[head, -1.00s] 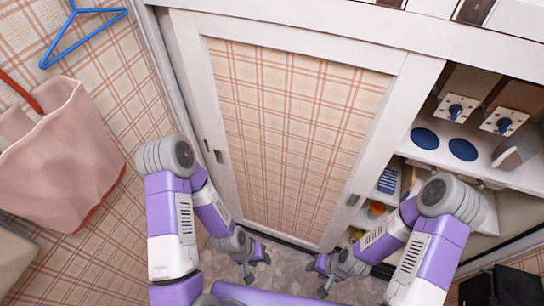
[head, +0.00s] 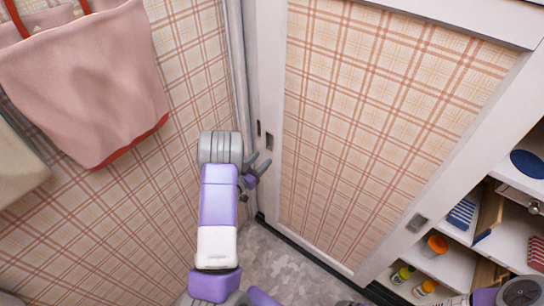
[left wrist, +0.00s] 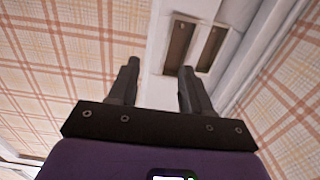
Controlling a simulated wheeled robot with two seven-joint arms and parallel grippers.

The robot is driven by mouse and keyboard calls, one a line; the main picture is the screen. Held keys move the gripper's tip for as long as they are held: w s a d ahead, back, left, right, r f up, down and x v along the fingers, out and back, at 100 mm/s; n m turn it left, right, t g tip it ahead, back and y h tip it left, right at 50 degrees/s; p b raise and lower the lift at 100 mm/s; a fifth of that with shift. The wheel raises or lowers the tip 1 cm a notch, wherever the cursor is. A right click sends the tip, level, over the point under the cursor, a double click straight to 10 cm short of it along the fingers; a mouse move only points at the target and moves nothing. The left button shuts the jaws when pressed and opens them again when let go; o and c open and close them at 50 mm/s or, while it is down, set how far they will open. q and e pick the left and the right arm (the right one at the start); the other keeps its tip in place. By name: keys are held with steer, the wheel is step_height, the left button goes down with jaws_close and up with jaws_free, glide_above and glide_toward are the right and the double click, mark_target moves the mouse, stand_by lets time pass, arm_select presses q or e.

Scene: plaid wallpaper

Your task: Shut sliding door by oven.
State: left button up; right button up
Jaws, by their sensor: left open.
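A sliding door (head: 375,130) with a plaid panel and a white frame fills the middle of the head view. Two recessed dark pulls sit side by side at its left edge: one on the door frame (head: 269,142) and one just left of it (head: 258,128). A third pull (head: 417,223) is on the door's right edge. My left gripper (head: 258,168) is open and empty, in front of the left edge, below the pulls in the picture. In the left wrist view, its fingers (left wrist: 156,80) point toward the two pulls (left wrist: 194,48); contact cannot be told. No oven shows.
Right of the door the closet is open, with shelves (head: 508,235) holding bottles, an orange-lidded jar (head: 435,245) and striped folded items. A pink bag (head: 90,85) hangs on the plaid wall at left. A strip of grey floor (head: 275,270) shows below.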

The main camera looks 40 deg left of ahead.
mark_target(275, 145)
arm_select(q)
steer(key=w, duration=0.3)
steer(key=w+b, duration=0.1)
steer(key=w, duration=0.3)
steer(key=shift+w+r, duration=0.2)
steer(key=shift+w, duration=0.05)
steer(key=shift+c, duration=0.2)
jaws_close()
steer(key=shift+d, duration=0.1)
